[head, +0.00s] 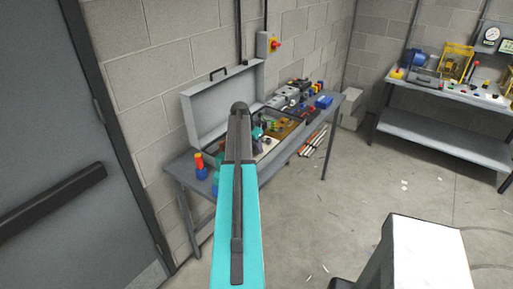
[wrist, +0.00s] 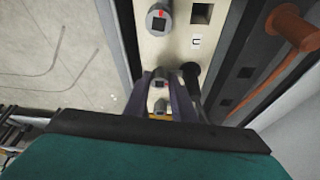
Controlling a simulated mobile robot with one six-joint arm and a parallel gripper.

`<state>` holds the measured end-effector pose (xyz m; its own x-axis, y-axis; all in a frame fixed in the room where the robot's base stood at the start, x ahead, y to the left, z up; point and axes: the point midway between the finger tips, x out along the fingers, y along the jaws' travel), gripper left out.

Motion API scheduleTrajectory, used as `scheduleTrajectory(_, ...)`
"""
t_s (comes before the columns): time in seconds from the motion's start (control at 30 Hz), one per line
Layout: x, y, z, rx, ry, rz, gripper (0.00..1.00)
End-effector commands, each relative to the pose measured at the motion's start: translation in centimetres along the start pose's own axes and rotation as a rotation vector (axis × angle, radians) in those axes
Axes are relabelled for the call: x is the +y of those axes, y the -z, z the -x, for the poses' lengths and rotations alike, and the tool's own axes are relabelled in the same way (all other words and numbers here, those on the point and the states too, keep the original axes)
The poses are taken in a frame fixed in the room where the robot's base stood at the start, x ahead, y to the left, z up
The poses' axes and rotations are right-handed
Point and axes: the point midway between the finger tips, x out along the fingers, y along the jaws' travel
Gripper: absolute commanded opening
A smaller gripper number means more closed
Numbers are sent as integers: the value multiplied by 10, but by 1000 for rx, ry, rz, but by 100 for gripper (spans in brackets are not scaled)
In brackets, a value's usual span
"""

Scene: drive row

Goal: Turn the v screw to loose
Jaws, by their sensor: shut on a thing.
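In the wrist view a cream panel (wrist: 175,45) carries a column of dark grey screw heads. My gripper (wrist: 163,82) is over this panel, its two purple-grey fingers on either side of a small grey screw head (wrist: 162,75) with a red mark. It is shut on that screw head. Another grey screw head (wrist: 160,106) shows lower between the fingers. A larger grey screw (wrist: 156,22) with a red mark stands apart above. I cannot read a v label at the held screw, and its turn position is unclear. In the head view my arm hides much of the work area.
An orange-brown knob or handle (wrist: 290,27) stands at the right in the wrist view. In the head view an open grey case (head: 215,100) stands on a bench (head: 335,103) against the wall. A second bench (head: 430,130) is at the right; the floor between is mostly clear.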

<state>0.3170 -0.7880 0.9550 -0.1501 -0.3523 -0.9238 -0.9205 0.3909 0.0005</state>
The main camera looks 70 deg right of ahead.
Motion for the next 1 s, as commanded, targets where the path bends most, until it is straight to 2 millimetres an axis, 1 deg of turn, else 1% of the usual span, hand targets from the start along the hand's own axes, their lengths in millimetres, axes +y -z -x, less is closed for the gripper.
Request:
scheduleTrajectory(0.17,1,-1,-1,0,17,38,1)
scheduleTrajectory(0.37,2,-1,-2,0,52,123,1)
scheduleTrajectory(1.0,7,2,-2,1,231,553,1)
